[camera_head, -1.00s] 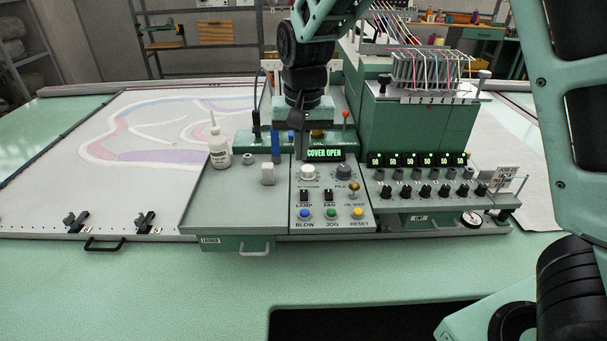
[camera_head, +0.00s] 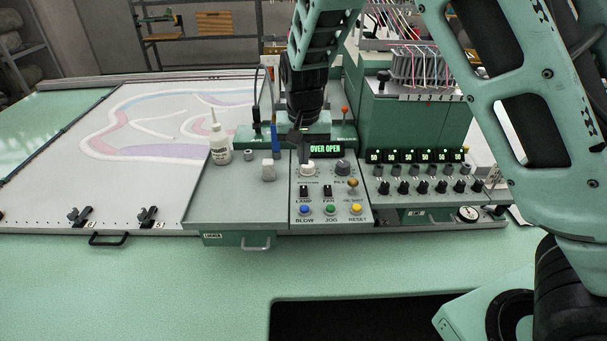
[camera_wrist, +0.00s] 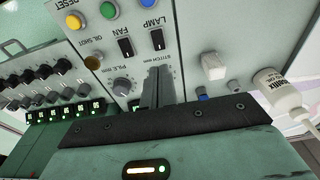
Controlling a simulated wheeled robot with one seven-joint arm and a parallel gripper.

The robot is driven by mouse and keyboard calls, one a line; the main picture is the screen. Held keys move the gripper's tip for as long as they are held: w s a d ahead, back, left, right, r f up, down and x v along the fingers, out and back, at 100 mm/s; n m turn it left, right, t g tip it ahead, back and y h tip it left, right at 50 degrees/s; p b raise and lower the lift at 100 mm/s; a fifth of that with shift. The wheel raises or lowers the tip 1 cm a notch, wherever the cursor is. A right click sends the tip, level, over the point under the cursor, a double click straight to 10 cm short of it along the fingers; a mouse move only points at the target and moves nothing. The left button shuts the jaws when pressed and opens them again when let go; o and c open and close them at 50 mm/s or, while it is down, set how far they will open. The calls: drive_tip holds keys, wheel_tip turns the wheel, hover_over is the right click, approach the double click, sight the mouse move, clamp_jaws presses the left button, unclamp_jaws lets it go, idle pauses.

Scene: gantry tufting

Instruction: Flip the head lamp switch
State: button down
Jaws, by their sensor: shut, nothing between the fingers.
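The lamp switch (camera_head: 304,190) is a small black rocker on the grey control panel, above the LAMP label and the blue button. In the wrist view the lamp switch (camera_wrist: 157,39) shows upside down, just beyond my fingertips. In the wrist view my gripper (camera_wrist: 158,75) covers the stitch knob's place. A gap shows between the fingertips and the lamp switch; exact height is unclear. Which way the switch is set I cannot tell.
The fan switch (camera_head: 328,190) sits right beside it. Blue (camera_head: 305,210), green and yellow buttons lie in front. The pile knob (camera_head: 342,168) is to the right. The display (camera_head: 325,150) is behind.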

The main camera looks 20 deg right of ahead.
sight(304, 187)
drive_tip(key=f, duration=0.2)
drive_tip(key=f+p, duration=0.1)
drive_tip(key=f, duration=0.2)
drive_tip(key=f+p, duration=0.1)
drive_tip(key=f, duration=0.1)
drive_tip(key=shift+w+d+f, duration=0.2)
drive_tip(key=shift+w+f, duration=0.05)
drive_tip(key=shift+w, duration=0.15)
drive_tip(key=shift+f+p, duration=0.3)
drive_tip(key=shift+w+f, duration=0.1)
drive_tip(key=shift+f, duration=0.1)
drive_tip(key=shift+b, duration=0.3)
drive_tip(key=shift+s+a+r, duration=0.1)
drive_tip(key=shift+s+a, duration=0.15)
drive_tip(key=shift+s, duration=0.55)
drive_tip(key=shift+r+p, duration=0.1)
drive_tip(key=shift+p, duration=0.2)
